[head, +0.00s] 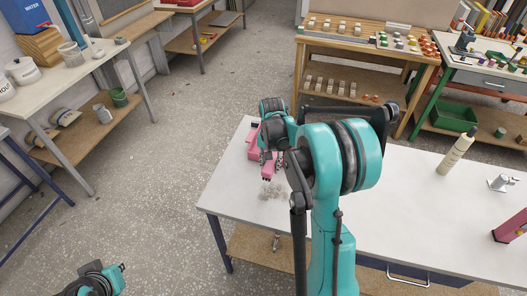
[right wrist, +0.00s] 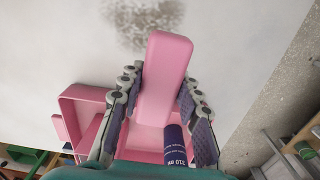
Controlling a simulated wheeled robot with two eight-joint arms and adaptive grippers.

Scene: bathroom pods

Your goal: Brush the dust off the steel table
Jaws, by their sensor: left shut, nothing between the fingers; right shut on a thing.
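The pale steel table (head: 410,195) stands in the middle of the head view. A grey-brown dust patch (head: 272,191) lies near its left end; it also shows at the top of the right wrist view (right wrist: 138,22). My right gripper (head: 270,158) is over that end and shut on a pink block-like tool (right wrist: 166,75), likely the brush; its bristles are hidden. The tool's pink end (head: 268,172) is just behind the dust in the head view; contact with the table is unclear. My left gripper (head: 95,282) is at the bottom left, shut and empty, away from the table.
A pink open container (right wrist: 85,100) and a dark blue labelled cylinder (right wrist: 175,143) are by the right gripper. A cream bottle (head: 456,153), a small metal item (head: 502,183) and a pink object (head: 512,227) stand at the table's right. Its middle right is bare.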

